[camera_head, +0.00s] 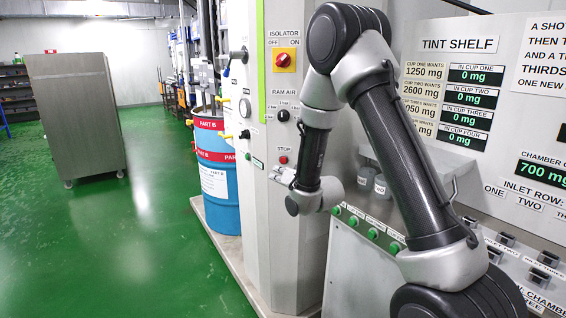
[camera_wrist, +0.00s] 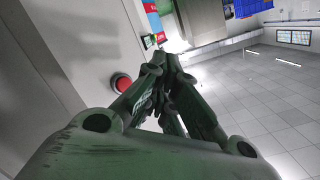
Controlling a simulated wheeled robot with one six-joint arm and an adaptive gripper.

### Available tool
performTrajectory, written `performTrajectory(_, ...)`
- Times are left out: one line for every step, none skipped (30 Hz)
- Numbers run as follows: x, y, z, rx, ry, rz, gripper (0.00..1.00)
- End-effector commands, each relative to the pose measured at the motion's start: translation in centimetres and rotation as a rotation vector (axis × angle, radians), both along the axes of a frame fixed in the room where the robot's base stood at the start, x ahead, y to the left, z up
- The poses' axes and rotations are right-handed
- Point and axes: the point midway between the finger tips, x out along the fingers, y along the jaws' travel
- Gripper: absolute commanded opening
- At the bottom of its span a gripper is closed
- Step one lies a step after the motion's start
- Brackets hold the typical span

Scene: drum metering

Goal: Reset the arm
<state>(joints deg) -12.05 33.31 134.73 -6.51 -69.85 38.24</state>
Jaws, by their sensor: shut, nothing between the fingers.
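My arm (camera_head: 405,150) reaches up from the lower right, bends at the top and comes down in front of the white cabinet. My gripper (camera_head: 277,174) points left in the head view, near the cabinet's front face by the STOP button (camera_head: 283,160). In the wrist view my gripper (camera_wrist: 165,62) has its fingers together with nothing between them. A red button (camera_wrist: 121,83) shows just left of the fingers there; I cannot tell whether a finger touches the panel.
The cabinet carries a red isolator switch (camera_head: 284,60) and a RAM AIR knob (camera_head: 283,115). A blue drum (camera_head: 217,180) stands to its left. Small cups (camera_head: 381,186) and green buttons (camera_head: 373,234) are by my arm. Green floor at left is open before a grey cabinet (camera_head: 75,115).

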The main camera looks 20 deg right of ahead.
Motion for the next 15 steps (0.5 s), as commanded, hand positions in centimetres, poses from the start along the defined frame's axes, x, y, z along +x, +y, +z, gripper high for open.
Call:
performTrajectory(0.0, 0.0, 0.0, 0.0, 0.0, 0.0, 0.0)
performTrajectory(0.0, 0.0, 0.0, 0.0, 0.0, 0.0, 0.0)
performTrajectory(0.0, 0.0, 0.0, 0.0, 0.0, 0.0, 0.0)
performTrajectory(0.0, 0.0, 0.0, 0.0, 0.0, 0.0, 0.0)
performTrajectory(0.0, 0.0, 0.0, 0.0, 0.0, 0.0, 0.0)
performTrajectory(0.0, 0.0, 0.0, 0.0, 0.0, 0.0, 0.0)
performTrajectory(0.0, 0.0, 0.0, 0.0, 0.0, 0.0, 0.0)
performTrajectory(0.0, 0.0, 0.0, 0.0, 0.0, 0.0, 0.0)
performTrajectory(0.0, 0.0, 0.0, 0.0, 0.0, 0.0, 0.0)
performTrajectory(0.0, 0.0, 0.0, 0.0, 0.0, 0.0, 0.0)
performTrajectory(0.0, 0.0, 0.0, 0.0, 0.0, 0.0, 0.0)
performTrajectory(0.0, 0.0, 0.0, -0.004, -0.001, 0.001, 0.0)
performTrajectory(0.0, 0.0, -0.1, -0.014, -0.002, 0.002, 0.0)
performTrajectory(0.0, 0.0, -0.5, -0.032, 0.009, 0.004, 0.0)
performTrajectory(-0.2, -0.1, -1.3, -0.06, 0.038, 0.007, 0.0)
